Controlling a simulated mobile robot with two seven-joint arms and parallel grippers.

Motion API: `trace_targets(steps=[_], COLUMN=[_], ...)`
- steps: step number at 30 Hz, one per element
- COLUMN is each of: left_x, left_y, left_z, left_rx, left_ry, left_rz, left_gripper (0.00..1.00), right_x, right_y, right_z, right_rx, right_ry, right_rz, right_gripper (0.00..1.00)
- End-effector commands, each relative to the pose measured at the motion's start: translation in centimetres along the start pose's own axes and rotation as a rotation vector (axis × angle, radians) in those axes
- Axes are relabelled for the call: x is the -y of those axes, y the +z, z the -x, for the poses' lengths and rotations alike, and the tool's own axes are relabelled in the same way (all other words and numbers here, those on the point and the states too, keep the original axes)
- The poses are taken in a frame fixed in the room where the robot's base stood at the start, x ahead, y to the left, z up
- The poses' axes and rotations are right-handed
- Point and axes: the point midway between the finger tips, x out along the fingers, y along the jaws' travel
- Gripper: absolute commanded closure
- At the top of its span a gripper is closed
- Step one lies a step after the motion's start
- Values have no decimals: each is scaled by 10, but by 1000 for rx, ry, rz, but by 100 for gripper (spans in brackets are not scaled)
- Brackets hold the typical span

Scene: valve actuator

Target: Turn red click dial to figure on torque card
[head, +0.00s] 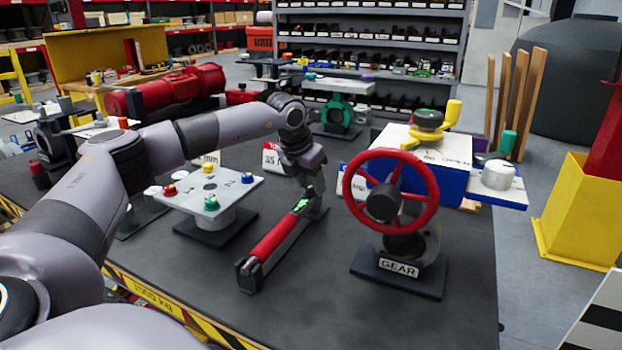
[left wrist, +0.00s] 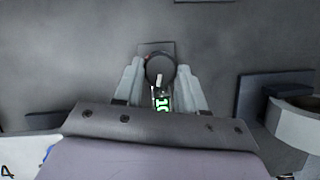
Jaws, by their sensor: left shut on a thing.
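A torque wrench with a red grip (head: 275,237) lies at the middle of the dark table, with a small lit green display (head: 300,205) at its far end. My left gripper (head: 312,190) points down at that far end. In the left wrist view a dark round dial (left wrist: 160,67) with a pale mark and a speck of red sits between the two fingers, which close on it from both sides. The green display (left wrist: 162,101) shows just below it, its figure hard to read. The torque card (head: 273,158) stands behind my wrist, partly hidden, with "35" legible.
A red handwheel (head: 390,192) on a gear stand labelled GEAR is close on the right. A white plate with coloured knobs (head: 208,192) stands on the left. The table front is clear.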

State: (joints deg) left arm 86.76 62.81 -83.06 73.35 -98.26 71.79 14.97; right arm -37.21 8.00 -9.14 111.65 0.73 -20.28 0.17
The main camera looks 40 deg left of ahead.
Motion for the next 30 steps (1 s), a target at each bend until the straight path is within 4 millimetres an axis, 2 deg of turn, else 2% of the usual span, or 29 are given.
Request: trace_targets(steps=[12, 13, 15, 25, 30], left_x=[-1, -1, -1, -1, -1], left_y=[1, 1, 1, 1, 1], left_z=[1, 1, 1, 3, 24], left_rx=[4, 4, 4, 4, 6], left_ry=[-14, -14, -14, -14, -14], left_rz=[-33, -33, -33, -33, -33], left_gripper=[90, 57, 34, 34, 34], right_x=[0, 0, 0, 0, 0], right_y=[-2, -2, -2, -2, 0], right_z=[1, 1, 1, 1, -1], right_rx=[-1, -1, -1, -1, -1], right_ry=[0, 0, 0, 0, 0], right_rz=[0, 0, 0, 0, 0], right_gripper=[57, 57, 57, 57, 57])
